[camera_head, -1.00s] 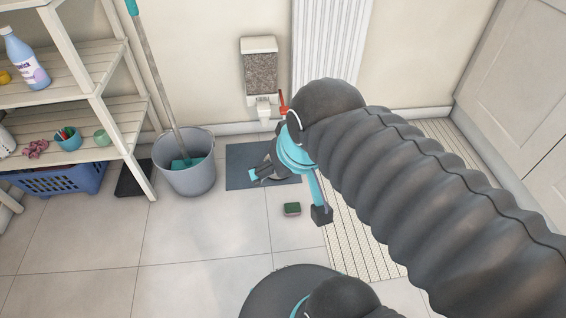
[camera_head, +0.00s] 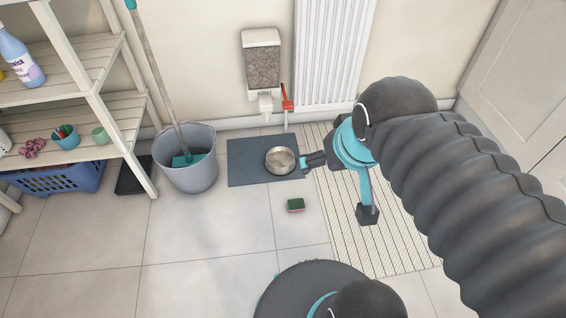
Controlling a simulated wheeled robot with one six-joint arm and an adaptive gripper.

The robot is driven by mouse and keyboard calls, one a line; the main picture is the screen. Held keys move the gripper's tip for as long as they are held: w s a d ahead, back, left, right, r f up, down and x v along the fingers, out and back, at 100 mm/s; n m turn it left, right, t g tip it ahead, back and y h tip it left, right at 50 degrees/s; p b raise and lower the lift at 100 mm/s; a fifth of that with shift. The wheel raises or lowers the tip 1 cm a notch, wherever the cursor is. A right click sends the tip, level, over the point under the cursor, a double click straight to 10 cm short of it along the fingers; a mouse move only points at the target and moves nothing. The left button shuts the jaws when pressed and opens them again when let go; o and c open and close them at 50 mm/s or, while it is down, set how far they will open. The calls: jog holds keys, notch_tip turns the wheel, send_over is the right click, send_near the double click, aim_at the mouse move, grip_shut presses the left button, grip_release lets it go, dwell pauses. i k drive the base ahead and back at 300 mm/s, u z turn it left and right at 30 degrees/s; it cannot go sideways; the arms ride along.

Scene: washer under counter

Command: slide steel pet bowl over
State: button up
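The steel pet bowl (camera_head: 281,161) is round and shiny and sits upright on the right part of a dark grey mat (camera_head: 248,167) on the floor.
A grey bucket (camera_head: 187,160) with a mop stands left of the mat. A green sponge (camera_head: 296,205) lies in front of the mat. A cream ribbed rug (camera_head: 345,240) lies to the right. A shelf (camera_head: 90,103) stands at the left. A radiator (camera_head: 330,50) is behind.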

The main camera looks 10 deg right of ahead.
aim_at(281, 162)
jog(key=z, duration=0.05)
jog(key=k, duration=0.5)
jog(key=u, duration=1.35)
jog(key=i, duration=1.15)
jog(key=z, duration=2)
